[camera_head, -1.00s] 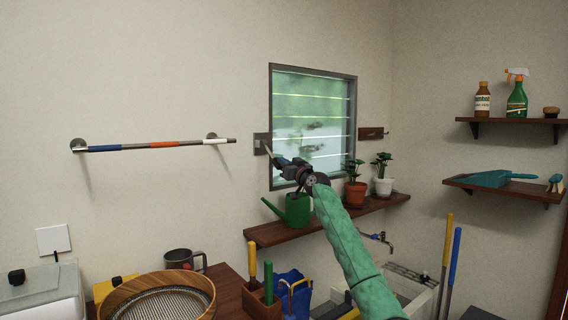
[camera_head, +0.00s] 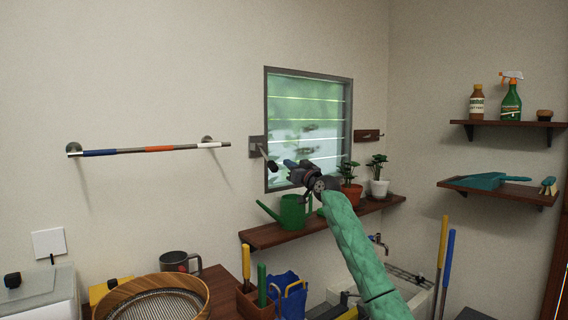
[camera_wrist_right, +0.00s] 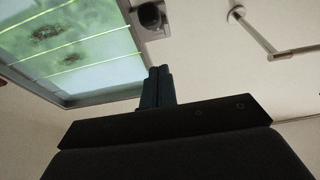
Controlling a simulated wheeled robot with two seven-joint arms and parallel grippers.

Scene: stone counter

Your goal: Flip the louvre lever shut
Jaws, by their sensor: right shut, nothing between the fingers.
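The louvre window (camera_head: 308,125) is set in the wall, with several tilted slats in a grey frame. The louvre lever (camera_head: 265,156) sits on a grey wall plate (camera_head: 256,146) at the window's left edge. It slants down to the right and ends in a dark knob (camera_head: 272,166). My right gripper (camera_head: 289,163) is shut and empty, in front of the window's lower left, just right of the knob, with a gap in the picture. In the wrist view the shut fingers (camera_wrist_right: 158,86) point up toward the dark knob (camera_wrist_right: 149,14), apart from it. My left gripper is out of view.
A wooden shelf (camera_head: 262,237) below the window holds a green watering can (camera_head: 292,213) and two potted plants, close under my right arm. A striped rail (camera_head: 150,149) is on the wall to the left. The wall between rail and shelf is bare.

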